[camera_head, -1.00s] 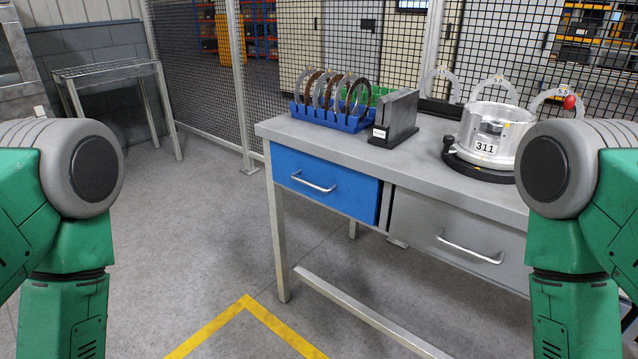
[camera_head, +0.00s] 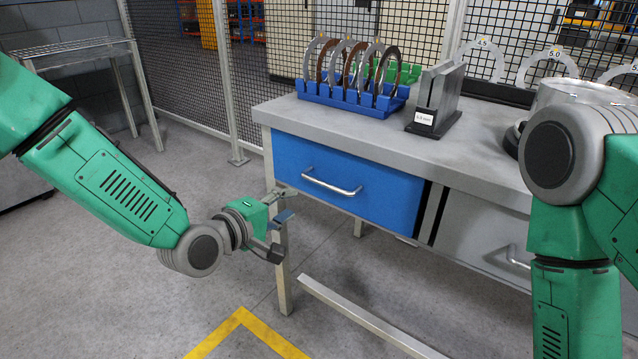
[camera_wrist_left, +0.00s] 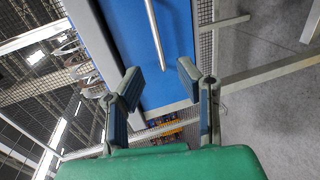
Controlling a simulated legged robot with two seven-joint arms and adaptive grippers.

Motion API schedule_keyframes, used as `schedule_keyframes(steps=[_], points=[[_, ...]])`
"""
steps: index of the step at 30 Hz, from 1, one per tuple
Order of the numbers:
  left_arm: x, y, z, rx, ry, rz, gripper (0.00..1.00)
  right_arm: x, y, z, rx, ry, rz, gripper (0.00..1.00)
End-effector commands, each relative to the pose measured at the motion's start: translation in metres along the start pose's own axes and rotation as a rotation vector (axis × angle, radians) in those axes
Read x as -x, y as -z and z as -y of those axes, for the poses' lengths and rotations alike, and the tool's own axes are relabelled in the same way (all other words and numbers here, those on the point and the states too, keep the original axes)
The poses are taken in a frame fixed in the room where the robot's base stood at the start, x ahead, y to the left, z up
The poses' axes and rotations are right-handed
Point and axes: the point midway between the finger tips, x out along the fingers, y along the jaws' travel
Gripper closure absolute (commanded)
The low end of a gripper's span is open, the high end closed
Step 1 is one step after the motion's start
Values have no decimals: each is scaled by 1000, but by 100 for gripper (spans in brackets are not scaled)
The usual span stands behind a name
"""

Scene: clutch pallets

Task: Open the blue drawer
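The blue drawer (camera_head: 350,182) is shut under the left part of the grey workbench, with a metal bar handle (camera_head: 331,187) on its front. My left gripper (camera_head: 285,206) is in front of the bench's left leg, left of and slightly below the handle. In the left wrist view its two fingers (camera_wrist_left: 156,84) are spread apart and empty. The blue drawer front (camera_wrist_left: 135,35) and the silver handle (camera_wrist_left: 157,30) show ahead of the fingertips there, apart from them. My right arm hangs at the right of the head view, and its gripper is out of view.
A grey drawer (camera_head: 484,232) sits to the right of the blue one. On the bench top (camera_head: 300,112) stand a blue rack (camera_head: 350,98) of rings and a dark grey block holder (camera_head: 440,98). A low bench bar (camera_head: 365,320) runs near the floor.

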Motion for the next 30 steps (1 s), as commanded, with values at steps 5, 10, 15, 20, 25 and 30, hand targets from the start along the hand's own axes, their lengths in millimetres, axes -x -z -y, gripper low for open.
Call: schedule_keyframes(steps=[5, 10, 15, 20, 25, 30], points=[[-16, 2, -2, 8, -12, 4, 69, -5, -1, -1, -2, -1, 2, 60], [-47, 6, 1, 13, -14, 3, 69, -14, -2, 0, -2, -1, 2, 60], [-83, 8, 1, 14, -14, 3, 69, -24, -2, 0, -1, 0, 1, 60], [-113, 5, 0, 12, -12, 3, 69, -31, -2, 0, -1, 0, 1, 60], [-131, 4, -1, 11, -10, 2, 69, -36, -2, 0, -1, -1, 1, 60], [-135, 6, -2, 13, -11, 2, 69, -36, -2, 0, -2, -1, 1, 60]])
